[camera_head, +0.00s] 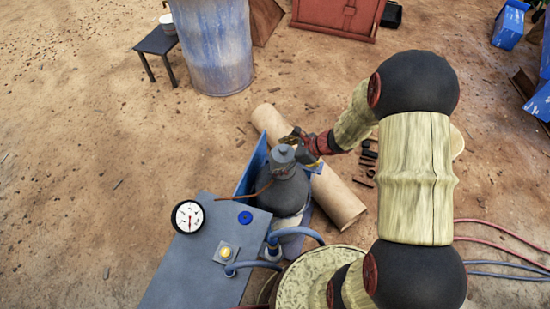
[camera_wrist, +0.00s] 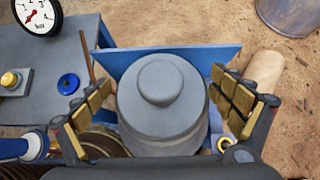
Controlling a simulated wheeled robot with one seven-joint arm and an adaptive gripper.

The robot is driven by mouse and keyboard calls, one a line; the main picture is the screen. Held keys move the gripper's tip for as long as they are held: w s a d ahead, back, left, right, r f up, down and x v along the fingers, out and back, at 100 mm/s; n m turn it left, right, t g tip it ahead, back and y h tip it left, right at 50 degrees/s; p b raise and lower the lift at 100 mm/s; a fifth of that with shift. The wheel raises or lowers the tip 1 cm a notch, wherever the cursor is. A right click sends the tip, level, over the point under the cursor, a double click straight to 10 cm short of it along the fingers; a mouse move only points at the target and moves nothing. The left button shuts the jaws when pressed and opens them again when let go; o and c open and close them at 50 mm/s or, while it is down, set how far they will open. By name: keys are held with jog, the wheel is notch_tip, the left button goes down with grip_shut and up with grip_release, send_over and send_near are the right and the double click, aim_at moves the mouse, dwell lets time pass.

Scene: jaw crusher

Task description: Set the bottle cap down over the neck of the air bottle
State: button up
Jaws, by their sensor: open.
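A blue upright plate (camera_head: 250,165) stands close behind the bottle. A grey panel (camera_head: 190,260) with a dial gauge (camera_head: 188,216), blue knob (camera_head: 245,217) and yellow button (camera_head: 226,252) is at left. A brown tube (camera_head: 337,200) lies behind. Blue hoses (camera_head: 300,232) run nearby.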

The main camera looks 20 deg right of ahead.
jog(key=v, duration=1)
jog(key=s+a+r+n+g+h, duration=0.15)
jog(key=s+r+n+g, duration=0.3)
jog(key=s+n, duration=0.8)
jog(key=s+a+r+n+t+h+p, duration=0.1)
jog(key=s+r+n+t+h, duration=0.1)
jog(key=r+n, duration=0.4)
jog(key=s+a+r+n+t+h+p, duration=0.2)
jog(key=r+n, duration=0.4)
jog(key=r, duration=1.1)
jog(key=shift+s+r+n+t+h, duration=0.25)
jog(key=shift+s+n+t+h, duration=0.15)
jog(key=shift+s+h, duration=0.6)
